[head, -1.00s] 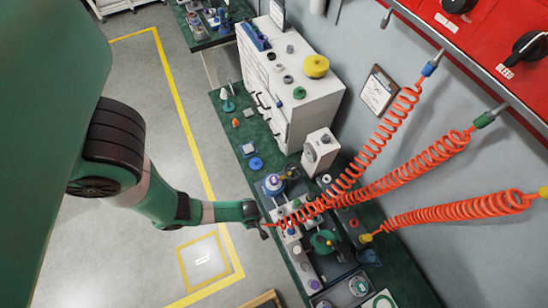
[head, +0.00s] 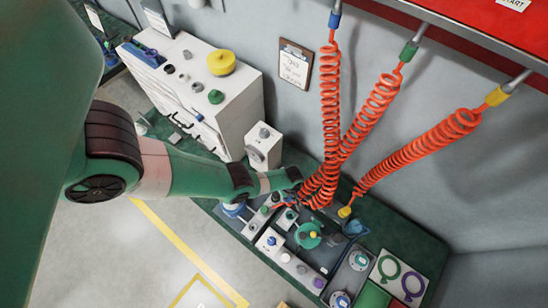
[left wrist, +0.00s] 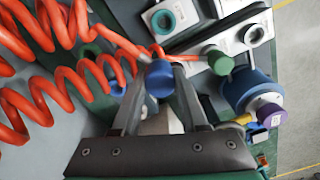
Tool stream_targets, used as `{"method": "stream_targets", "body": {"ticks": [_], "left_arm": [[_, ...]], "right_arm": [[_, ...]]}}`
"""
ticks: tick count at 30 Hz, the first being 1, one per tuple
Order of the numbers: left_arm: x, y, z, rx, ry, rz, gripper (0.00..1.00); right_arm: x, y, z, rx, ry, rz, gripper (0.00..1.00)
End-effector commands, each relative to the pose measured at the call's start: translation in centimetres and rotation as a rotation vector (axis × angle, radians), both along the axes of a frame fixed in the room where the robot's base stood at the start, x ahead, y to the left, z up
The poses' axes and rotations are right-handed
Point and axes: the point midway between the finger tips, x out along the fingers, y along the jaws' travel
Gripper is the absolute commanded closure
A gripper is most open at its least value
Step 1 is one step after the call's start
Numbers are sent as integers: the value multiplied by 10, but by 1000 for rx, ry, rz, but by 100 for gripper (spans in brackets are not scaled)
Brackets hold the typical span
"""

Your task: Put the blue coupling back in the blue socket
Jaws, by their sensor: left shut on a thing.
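My left gripper (left wrist: 158,98) is shut on the blue coupling (left wrist: 160,78), which sits between its fingertips in the left wrist view. An orange coiled hose (left wrist: 75,75) runs up to it. In the head view the left gripper (head: 292,194) is over the bench fixtures, and the coupling there is too small to make out. Ahead of the gripper, a white block carries a teal-ringed socket (left wrist: 167,20). A second socket (left wrist: 253,35) is to its right. I cannot tell for certain which is the blue socket. A green coupling (left wrist: 217,60) stands right of the fingers. My right gripper is not visible.
Orange hoses hang from blue (head: 334,20), green (head: 409,51) and yellow (head: 496,97) fittings and crowd the gripper. A yellow coupling (head: 345,212) is right of it. A large blue cylinder (left wrist: 248,90) is close at right. A white cabinet (head: 195,85) stands behind.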

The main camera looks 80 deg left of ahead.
Motion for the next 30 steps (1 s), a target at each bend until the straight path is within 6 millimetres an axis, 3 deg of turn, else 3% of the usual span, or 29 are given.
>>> {"method": "stream_targets", "body": {"ticks": [1,3,6,10,19,30], "left_arm": [[21,20,-12,2,-6,-23,100],[40,44,-9,2,-6,-68,100],[58,73,1,3,-3,-126,100],[68,96,13,1,-2,-173,100],[70,103,20,0,0,-194,100],[70,103,-7,0,-1,-193,100]], "right_arm": [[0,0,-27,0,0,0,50],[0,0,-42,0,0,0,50],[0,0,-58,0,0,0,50],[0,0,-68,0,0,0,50],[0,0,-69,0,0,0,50],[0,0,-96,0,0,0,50]]}}
